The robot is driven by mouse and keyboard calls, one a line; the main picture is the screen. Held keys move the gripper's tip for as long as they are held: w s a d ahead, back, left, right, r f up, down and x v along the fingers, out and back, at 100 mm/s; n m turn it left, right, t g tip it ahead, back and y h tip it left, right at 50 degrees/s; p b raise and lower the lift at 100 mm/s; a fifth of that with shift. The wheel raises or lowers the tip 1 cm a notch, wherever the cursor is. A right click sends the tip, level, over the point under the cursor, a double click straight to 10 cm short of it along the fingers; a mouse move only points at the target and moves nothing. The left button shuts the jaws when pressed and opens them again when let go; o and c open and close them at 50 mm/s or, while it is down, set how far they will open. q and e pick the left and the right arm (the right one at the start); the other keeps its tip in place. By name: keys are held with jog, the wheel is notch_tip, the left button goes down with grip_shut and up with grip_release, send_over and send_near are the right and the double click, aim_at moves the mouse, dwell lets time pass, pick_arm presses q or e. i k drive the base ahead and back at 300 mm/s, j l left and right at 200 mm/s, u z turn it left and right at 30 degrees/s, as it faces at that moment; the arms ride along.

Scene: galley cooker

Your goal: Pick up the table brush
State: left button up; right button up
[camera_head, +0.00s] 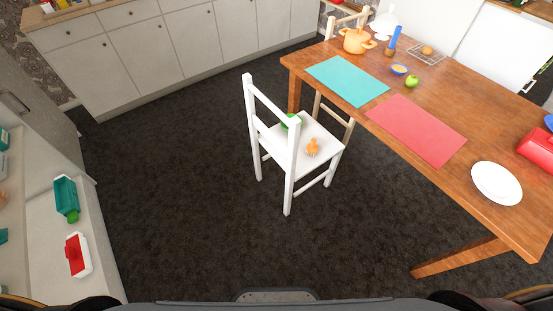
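A small orange, brush-like thing (312,147) lies on the seat of the white chair (322,160). It looks most like the table brush, but it is too small to be sure. A blue-handled thing with a brown lower end (395,39) stands on the wooden table (500,208) near the orange pot; I cannot tell what it is. Neither of my grippers is in view.
A green thing (291,121) on the seat is partly hidden by the chair's back. The table holds a turquoise mat (347,80), a red mat (416,130), a white plate (497,183) and an orange pot (356,40). Dark floor (190,200) is clear left of the chair.

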aim_at(312, 147)
jog(key=z, duration=0.3)
jog(key=i+j+z, duration=0.15)
jog(key=z, duration=0.25)
jog(key=i+j+z, duration=0.1)
jog(key=z, duration=0.3)
jog(key=j+z, duration=0.4)
jog(key=i+j+z, duration=0.1)
jog(key=j+z, duration=0.4)
jog(key=j, duration=0.75)
jog(key=j+z, duration=0.15)
jog(key=j, duration=0.75)
jog(key=j+z, duration=0.2)
jog(key=j, duration=0.7)
jog(key=j+z, duration=0.15)
jog(key=j, duration=0.7)
jog(key=k, duration=0.05)
